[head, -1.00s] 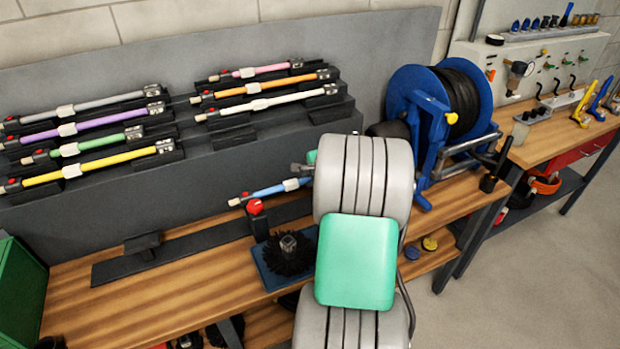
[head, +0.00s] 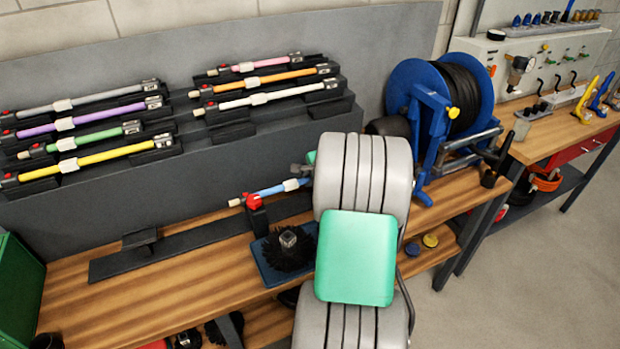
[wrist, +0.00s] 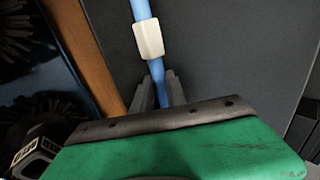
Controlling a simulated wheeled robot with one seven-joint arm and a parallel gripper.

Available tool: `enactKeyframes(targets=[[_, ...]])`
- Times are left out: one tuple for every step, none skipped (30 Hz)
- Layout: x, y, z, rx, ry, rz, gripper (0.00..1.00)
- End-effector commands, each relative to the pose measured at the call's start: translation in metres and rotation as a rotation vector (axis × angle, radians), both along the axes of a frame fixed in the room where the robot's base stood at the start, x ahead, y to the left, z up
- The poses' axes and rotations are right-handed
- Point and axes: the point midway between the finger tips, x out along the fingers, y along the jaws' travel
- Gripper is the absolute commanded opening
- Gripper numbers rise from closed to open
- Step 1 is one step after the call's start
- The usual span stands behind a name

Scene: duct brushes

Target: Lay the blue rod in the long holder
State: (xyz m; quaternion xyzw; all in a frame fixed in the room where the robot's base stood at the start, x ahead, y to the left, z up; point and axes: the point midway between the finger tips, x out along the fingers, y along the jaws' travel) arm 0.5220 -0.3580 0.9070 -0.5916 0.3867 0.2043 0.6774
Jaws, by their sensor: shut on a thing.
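The blue rod (head: 268,191) is held above the right part of the long holder (head: 180,247), slanting up to the right. Its pale left end sticks out beyond a red knob on a dark post; I cannot tell whether they touch. The long holder is a dark strip on the bench with a raised cradle (head: 140,240) near its left end, and the cradle is empty. In the wrist view my gripper (wrist: 161,90) is shut on the blue rod (wrist: 142,9), close to its white collar (wrist: 149,38). In the head view my arm hides most of the gripper and the rod's right end.
Several coloured rods lie on a stepped rack (head: 260,140) behind. A black round brush (head: 288,248) sits on a blue mat just in front of the holder. A blue hose reel (head: 425,100) stands to the right. A green box (head: 18,290) is at the left edge.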

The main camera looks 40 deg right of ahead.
Motion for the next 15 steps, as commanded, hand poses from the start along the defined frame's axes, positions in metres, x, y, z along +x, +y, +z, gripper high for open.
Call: enactKeyframes(targets=[[0.0003,-0.0003,0.0003,-0.001,-0.001,-0.001,0.00],[0.0003,-0.0003,0.0005,-0.001,-0.002,-0.001,0.00],[0.0003,-0.0003,0.0007,-0.002,-0.002,0.000,0.00],[0.0004,-0.0002,0.0007,-0.002,-0.002,0.000,0.00],[0.0004,-0.0002,0.0007,-0.002,-0.002,0.000,0.00],[0.0004,-0.0002,0.0007,-0.001,-0.002,0.001,0.19],[0.0004,-0.0002,0.0007,-0.002,-0.002,0.000,0.21],[0.0004,-0.0002,0.0007,-0.002,-0.002,0.000,0.24],[0.0003,-0.0002,0.0008,-0.001,-0.002,0.001,0.27],[0.0004,-0.0002,0.0007,-0.001,-0.002,0.001,0.30],[0.0003,-0.0002,0.0007,-0.001,-0.001,0.001,0.32],[0.0003,-0.0001,0.0007,-0.001,-0.001,0.001,0.35],[0.0003,-0.0001,0.0007,-0.001,-0.001,0.001,0.38],[0.0003,-0.0001,0.0006,-0.001,-0.001,0.001,0.40],[0.0003,-0.0001,0.0005,-0.001,-0.001,0.001,0.43]])
